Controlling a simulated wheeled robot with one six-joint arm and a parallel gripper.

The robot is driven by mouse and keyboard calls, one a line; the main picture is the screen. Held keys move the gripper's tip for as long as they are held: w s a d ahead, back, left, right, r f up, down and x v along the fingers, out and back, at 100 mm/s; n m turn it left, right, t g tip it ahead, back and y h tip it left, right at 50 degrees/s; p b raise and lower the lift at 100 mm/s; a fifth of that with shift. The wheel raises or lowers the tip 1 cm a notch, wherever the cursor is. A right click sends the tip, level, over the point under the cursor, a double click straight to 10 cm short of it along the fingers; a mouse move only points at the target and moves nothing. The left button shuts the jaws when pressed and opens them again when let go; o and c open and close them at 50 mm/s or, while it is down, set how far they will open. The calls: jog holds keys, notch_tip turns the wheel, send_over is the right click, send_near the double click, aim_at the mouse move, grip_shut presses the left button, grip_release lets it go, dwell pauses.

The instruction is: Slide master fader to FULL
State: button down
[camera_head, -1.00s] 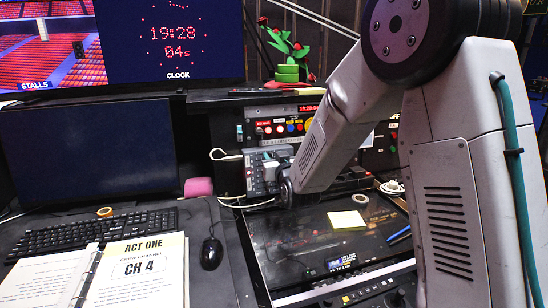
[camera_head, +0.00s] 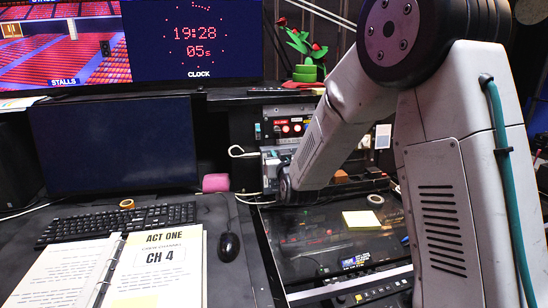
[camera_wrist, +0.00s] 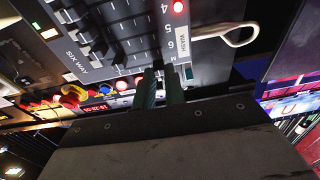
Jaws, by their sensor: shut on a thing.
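The grey fader panel (camera_wrist: 128,60), marked SIX WAY, fills the top of the wrist view. It has several dark fader caps in slots and lane marks 4, 6 and M. My gripper (camera_wrist: 160,80) has its two dark green fingers close together at the panel's edge, at the lane marked M. In the head view part of the panel (camera_head: 270,165) shows left of my wrist, which hides the fingers.
A console with lit red buttons (camera_head: 291,128) stands behind the panel. A white cable (camera_head: 240,152) loops beside it. A dark glossy screen (camera_head: 310,250) with a yellow note (camera_head: 361,219) lies below my arm. A binder (camera_head: 155,270) and mouse (camera_head: 229,246) are on the left desk.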

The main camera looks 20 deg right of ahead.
jog(key=shift+a, duration=0.25)
jog(key=c, duration=1.4)
grip_release()
jog(key=shift+a, duration=0.15)
jog(key=shift+c, duration=0.2)
jog(key=s, duration=0.7)
jog(key=shift+s+a, duration=0.2)
jog(key=shift+s, duration=0.2)
